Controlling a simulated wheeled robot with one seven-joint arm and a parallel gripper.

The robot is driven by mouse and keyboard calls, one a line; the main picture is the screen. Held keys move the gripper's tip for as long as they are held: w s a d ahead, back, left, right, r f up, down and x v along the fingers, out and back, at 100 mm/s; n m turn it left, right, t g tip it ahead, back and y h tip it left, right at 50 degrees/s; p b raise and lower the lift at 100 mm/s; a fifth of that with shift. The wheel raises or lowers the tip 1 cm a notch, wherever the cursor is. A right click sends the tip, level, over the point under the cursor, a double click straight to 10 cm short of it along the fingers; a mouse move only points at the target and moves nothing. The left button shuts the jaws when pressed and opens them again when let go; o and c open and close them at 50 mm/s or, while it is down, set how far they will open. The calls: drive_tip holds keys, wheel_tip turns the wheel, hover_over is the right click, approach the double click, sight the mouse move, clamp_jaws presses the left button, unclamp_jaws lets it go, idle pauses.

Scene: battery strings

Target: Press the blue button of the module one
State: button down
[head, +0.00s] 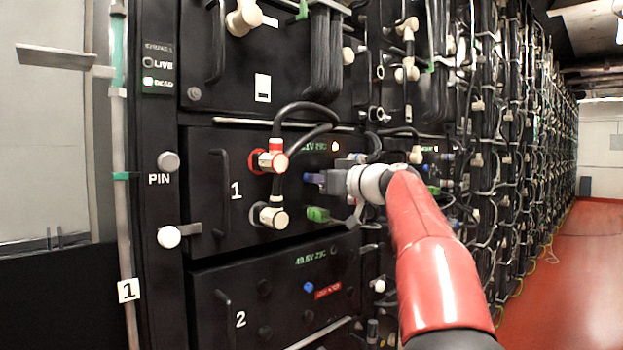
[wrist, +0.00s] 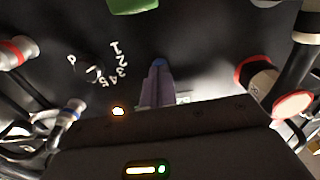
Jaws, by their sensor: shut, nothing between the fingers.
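Module one (head: 222,165) is the black drawer marked with a white 1. My gripper (head: 322,180) is shut and empty, its tip at the right part of this module's face. A blue button (head: 309,177) shows right at the fingertips. In the wrist view my gripper (wrist: 157,88) reaches to the blue button (wrist: 159,62), which lies in line with the closed fingers. The tip looks at or very close to the button; I cannot tell whether it is pressed in. The fingers partly hide it.
A green connector (head: 317,214) sits just below my gripper. A red-collared connector (head: 272,160) and a white one (head: 273,217) with black cables stand to the left. Module two (head: 215,310) below has its own blue button (head: 308,287). The red floor (head: 570,290) is clear at right.

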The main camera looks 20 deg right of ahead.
drive_tip(key=shift+w+a, duration=0.15)
drive_tip(key=shift+w, duration=0.2)
drive_tip(key=shift+b+v, duration=0.6)
drive_tip(key=shift+v, duration=0.3)
drive_tip(key=b+v, duration=0.3)
drive_tip(key=v, duration=0.3)
drive_tip(key=shift+s, duration=0.15)
